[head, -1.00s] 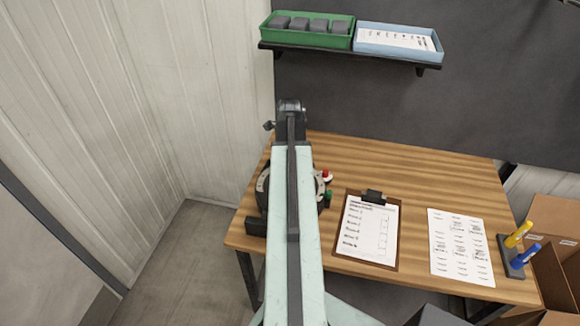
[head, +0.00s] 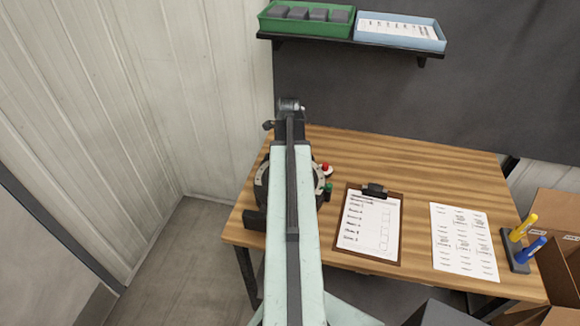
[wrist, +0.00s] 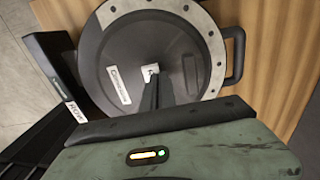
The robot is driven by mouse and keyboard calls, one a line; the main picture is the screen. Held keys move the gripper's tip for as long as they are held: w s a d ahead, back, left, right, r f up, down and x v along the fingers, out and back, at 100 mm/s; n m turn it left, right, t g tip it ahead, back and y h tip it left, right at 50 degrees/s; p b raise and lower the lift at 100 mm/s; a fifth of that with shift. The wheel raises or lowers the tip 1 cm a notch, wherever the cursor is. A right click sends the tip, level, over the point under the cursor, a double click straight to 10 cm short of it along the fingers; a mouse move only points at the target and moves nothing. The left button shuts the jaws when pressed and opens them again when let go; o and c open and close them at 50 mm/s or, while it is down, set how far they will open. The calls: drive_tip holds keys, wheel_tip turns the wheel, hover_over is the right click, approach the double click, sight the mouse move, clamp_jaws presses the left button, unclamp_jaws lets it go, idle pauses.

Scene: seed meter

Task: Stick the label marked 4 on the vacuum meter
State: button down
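The vacuum meter (wrist: 185,40) is a round dark disc with a pale metal ring, dotted with holes, and side handles. In the head view most of the meter (head: 261,187) is hidden behind my arm. My gripper (wrist: 151,80) is over the disc, its narrow dark fingers together at a small white label (wrist: 150,70). The label has a dark mark, too small to read for certain. It is at the fingertips, close over the disc's face; I cannot tell whether it touches. My gripper is hidden in the head view.
The wooden table (head: 420,170) holds a clipboard (head: 370,226), a label sheet (head: 463,240) and a marker stand (head: 515,250). Red and green knobs (head: 327,178) stand beside the meter. A shelf above carries a green bin (head: 305,25) and a blue tray (head: 400,32). Cardboard boxes stand right.

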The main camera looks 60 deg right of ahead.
drive_tip(key=shift+f+b, duration=0.45)
idle(1.1)
drive_tip(key=c, duration=1.6)
unclamp_jaws()
wheel_tip(320, 180, up, 7)
drive_tip(key=p, duration=0.7)
drive_tip(key=shift+r, duration=0.15)
